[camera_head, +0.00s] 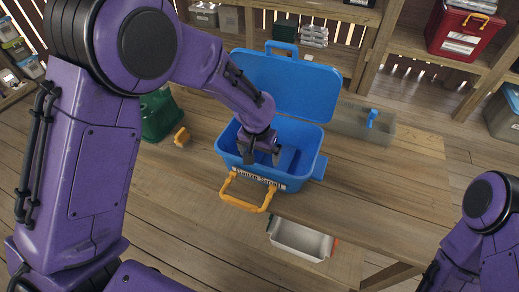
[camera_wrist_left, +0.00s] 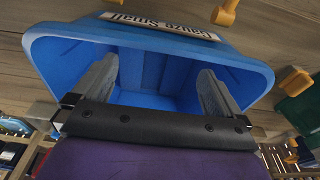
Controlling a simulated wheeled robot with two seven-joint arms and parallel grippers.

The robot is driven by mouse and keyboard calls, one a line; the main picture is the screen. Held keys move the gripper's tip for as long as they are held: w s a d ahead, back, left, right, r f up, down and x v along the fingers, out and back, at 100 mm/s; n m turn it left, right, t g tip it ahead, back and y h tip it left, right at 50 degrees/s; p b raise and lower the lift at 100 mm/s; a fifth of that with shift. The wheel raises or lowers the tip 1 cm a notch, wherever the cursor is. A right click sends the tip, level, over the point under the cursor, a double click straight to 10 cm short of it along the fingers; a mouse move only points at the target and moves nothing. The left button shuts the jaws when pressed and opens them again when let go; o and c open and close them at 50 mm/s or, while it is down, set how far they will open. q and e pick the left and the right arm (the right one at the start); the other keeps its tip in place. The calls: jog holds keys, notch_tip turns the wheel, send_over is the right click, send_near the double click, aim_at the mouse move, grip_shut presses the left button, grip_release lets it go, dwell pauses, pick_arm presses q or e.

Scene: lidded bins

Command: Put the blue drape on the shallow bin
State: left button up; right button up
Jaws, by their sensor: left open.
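An open blue bin (camera_head: 225,148) stands on the wooden table, its blue lid (camera_head: 300,85) raised at the back and its yellow handle hanging in front. My left gripper (camera_head: 262,158) is open, pointing down into the bin's mouth. In the left wrist view my left gripper (camera_wrist_left: 158,85) has its fingers apart with nothing between them, and the blue bin (camera_wrist_left: 150,35) shows bare blue walls. A low, see-through grey container (camera_head: 345,122) with a blue piece lies to the right; it may be the shallow bin. I cannot make out a separate blue drape. My right gripper is out of view.
A green bin (camera_head: 160,115) stands left of the blue bin. A white tray (camera_head: 300,238) is low at the table's front edge. Shelves behind hold a red bin (camera_head: 462,30) and others. The table's right side is clear.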

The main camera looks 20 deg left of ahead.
pick_arm(q)
jog(key=shift+s+r, duration=0.15)
jog(key=shift+r, duration=0.95)
jog(key=shift+s+r, duration=0.15)
jog(key=shift+r, duration=0.95)
